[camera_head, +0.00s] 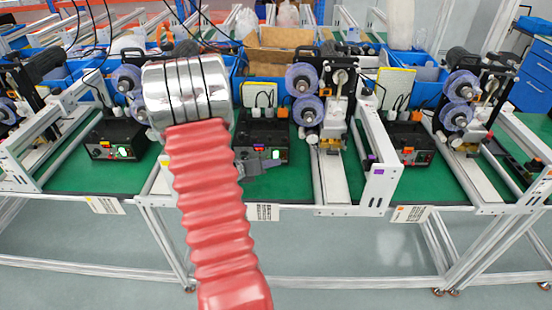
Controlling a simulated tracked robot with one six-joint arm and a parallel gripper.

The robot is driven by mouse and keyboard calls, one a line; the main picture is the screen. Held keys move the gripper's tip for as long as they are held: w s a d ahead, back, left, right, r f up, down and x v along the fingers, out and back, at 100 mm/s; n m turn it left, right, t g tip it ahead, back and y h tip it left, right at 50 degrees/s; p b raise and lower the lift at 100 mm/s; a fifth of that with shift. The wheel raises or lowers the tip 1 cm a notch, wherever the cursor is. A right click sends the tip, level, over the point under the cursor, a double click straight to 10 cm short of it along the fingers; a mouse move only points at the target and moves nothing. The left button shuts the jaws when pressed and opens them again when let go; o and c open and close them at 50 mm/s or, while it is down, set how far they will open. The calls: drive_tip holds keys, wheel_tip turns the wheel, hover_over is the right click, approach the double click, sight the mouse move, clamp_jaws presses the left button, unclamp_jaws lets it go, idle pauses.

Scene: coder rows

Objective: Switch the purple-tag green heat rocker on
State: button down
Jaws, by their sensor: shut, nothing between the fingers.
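Three black control boxes stand on the green benches. The left box (115,136) and the middle box (262,136) each show a bright green rocker: the left rocker (123,152) and the middle rocker (276,154). The right box (408,140) has small panel parts that are too small to read. A purple tag (373,168) is on the white frame post between the middle and right boxes; which box it marks is unclear. My gripper (272,167) is shut and empty, just in front of the middle box's lower panel, partly hidden behind my red arm sleeve. Whether it touches is unclear.
Reel machines (309,95) stand right of the boxes. White frame posts (380,180) stick out between the stations. A yellow tag (165,160) is on the post behind my sleeve. Blue bins (275,62) line the back. The floor (360,250) in front is largely open.

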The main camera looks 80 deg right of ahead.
drive_tip(key=shift+s+a, duration=0.1)
drive_tip(key=shift+a, duration=0.3)
drive_tip(key=shift+r, duration=0.1)
drive_tip(key=shift+s+a+r, duration=0.1)
drive_tip(key=shift+s+a, duration=0.1)
drive_tip(key=shift+a, duration=0.6)
drive_tip(key=shift+s+a+r, duration=0.15)
drive_tip(key=shift+s+a, duration=0.05)
drive_tip(key=shift+a, duration=0.6)
drive_tip(key=shift+s+a+r, duration=0.1)
drive_tip(key=shift+s+a, duration=0.1)
drive_tip(key=shift+a, duration=0.6)
